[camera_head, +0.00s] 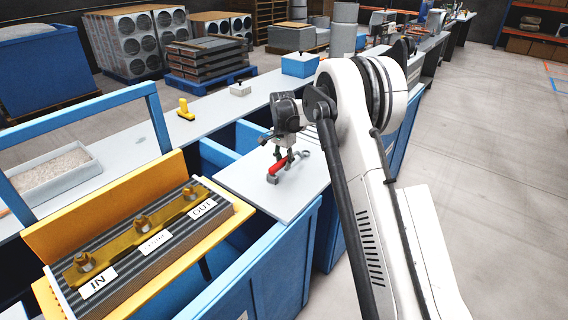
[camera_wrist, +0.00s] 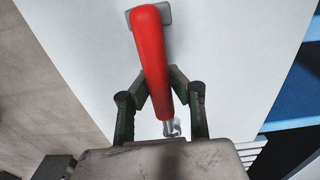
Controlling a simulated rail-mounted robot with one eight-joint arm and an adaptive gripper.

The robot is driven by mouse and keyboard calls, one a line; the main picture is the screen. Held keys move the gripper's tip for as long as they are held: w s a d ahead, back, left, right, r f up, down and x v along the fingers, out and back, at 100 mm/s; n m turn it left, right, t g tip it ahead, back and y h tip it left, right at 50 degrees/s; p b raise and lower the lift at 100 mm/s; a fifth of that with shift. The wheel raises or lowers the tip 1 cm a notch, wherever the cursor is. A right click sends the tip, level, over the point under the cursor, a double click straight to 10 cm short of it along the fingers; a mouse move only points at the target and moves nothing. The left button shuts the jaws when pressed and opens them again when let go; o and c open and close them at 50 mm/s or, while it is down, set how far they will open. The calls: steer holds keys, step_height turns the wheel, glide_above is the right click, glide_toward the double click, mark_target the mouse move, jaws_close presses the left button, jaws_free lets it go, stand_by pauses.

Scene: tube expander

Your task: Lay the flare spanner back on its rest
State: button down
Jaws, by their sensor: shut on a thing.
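The flare spanner has a red handle (camera_head: 279,167) and a grey metal head. In the wrist view its handle (camera_wrist: 152,55) runs from the top centre down between my fingers. My gripper (camera_head: 286,158) is shut on the spanner over the pale worktop panel (camera_head: 295,194). In the wrist view the fingers of my gripper (camera_wrist: 160,92) close on the handle from both sides. A small grey block (camera_head: 272,180), perhaps part of the rest, is at the handle's near end; it also shows in the wrist view (camera_wrist: 165,14). Whether the handle touches it is unclear.
A yellow-framed finned coil (camera_head: 150,245) with brass fittings and IN and OUT labels stands at the lower left. A tray of granules (camera_head: 95,166) and a yellow tool (camera_head: 185,112) are on the bench behind. Blue bin walls (camera_head: 222,155) flank the panel.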

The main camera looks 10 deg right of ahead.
steer(key=shift+f, duration=0.3)
steer(key=c, duration=1.6)
jaws_free()
steer(key=shift+r+p, duration=1.25)
steer(key=shift+r, duration=2.75)
